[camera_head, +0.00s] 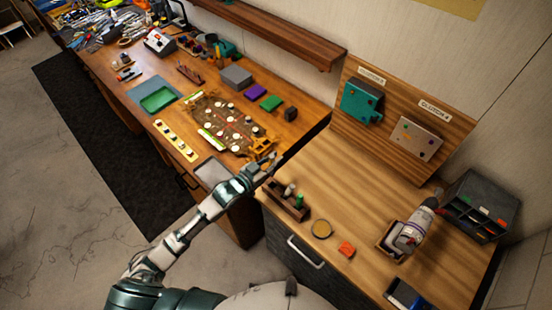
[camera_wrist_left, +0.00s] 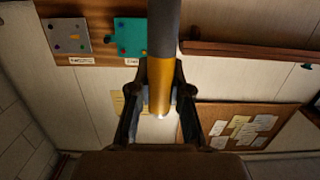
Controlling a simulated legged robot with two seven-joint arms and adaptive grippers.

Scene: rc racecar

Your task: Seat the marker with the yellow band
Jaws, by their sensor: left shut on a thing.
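My left gripper (camera_head: 266,167) is shut on a marker (camera_wrist_left: 162,30), a dark grey cylinder with a yellow-orange band (camera_wrist_left: 160,85). The band sits between the two fingers in the left wrist view (camera_wrist_left: 158,100). In the head view the marker is too small to make out clearly. The gripper is above the near end of the workbench, close to the gap between the two tops. A dark wooden rack (camera_head: 282,202) stands on the right-hand cabinet top, just right of and below the gripper. It holds a pale-topped marker (camera_head: 290,190) and a green one (camera_head: 299,201).
An amber disc (camera_head: 321,229) and an orange block (camera_head: 346,249) lie right of the rack. A board with white discs (camera_head: 230,122) lies on the workbench. The cabinet top behind the rack is clear.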

